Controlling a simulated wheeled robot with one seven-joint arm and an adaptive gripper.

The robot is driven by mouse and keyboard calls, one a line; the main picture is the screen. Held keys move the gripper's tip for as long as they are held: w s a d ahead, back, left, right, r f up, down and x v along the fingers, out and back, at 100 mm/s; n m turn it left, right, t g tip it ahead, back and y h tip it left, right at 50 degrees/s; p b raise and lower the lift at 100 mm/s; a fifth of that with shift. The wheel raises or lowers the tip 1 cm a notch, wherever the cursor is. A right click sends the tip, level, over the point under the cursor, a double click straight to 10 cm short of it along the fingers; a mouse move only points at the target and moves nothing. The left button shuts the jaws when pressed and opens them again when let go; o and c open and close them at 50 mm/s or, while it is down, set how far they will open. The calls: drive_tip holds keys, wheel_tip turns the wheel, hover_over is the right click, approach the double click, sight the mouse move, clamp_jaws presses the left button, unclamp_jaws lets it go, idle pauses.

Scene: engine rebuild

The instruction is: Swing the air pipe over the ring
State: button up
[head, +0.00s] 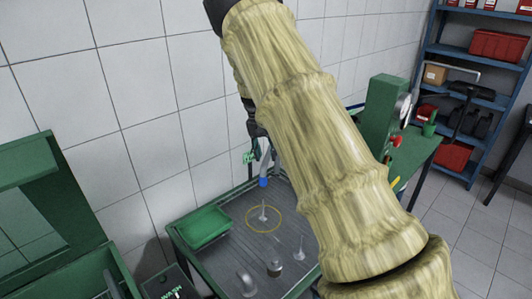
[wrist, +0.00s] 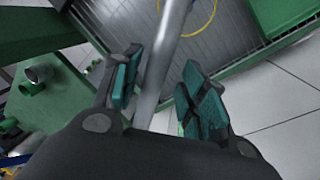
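The air pipe shows in the head view as a pale grey tube (head: 265,160) with a blue tip, pointing down above the wash tray (head: 215,268). In the wrist view the grey pipe (wrist: 166,60) runs between the fingers. The yellow ring (head: 263,219) lies on the tray floor around a small part; its edge also shows in the wrist view (wrist: 210,20). The blue tip appears above and near the ring. My gripper (head: 255,148) is at the pipe, partly hidden by my arm. In the wrist view my gripper (wrist: 163,92) has teal pads apart, with gaps beside the pipe.
Small metal parts (head: 274,268) stand in the tray. A green bin (head: 204,227) sits at its left edge. A green press with a gauge (head: 382,115) stands right, behind my arm. Blue shelves (head: 470,75) are at the back right. A tiled wall closes off the back.

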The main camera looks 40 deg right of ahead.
drive_tip(key=shift+r, duration=0.1)
drive_tip(key=shift+r, duration=0.2)
wheel_tip(320, 180, up, 11)
drive_tip(key=w+a, duration=0.1)
drive_tip(key=shift+w+a+r, duration=0.15)
drive_tip(key=shift+w+a, duration=0.1)
drive_tip(key=shift+w, duration=0.1)
drive_tip(key=shift+a, duration=0.1)
idle(0.8)
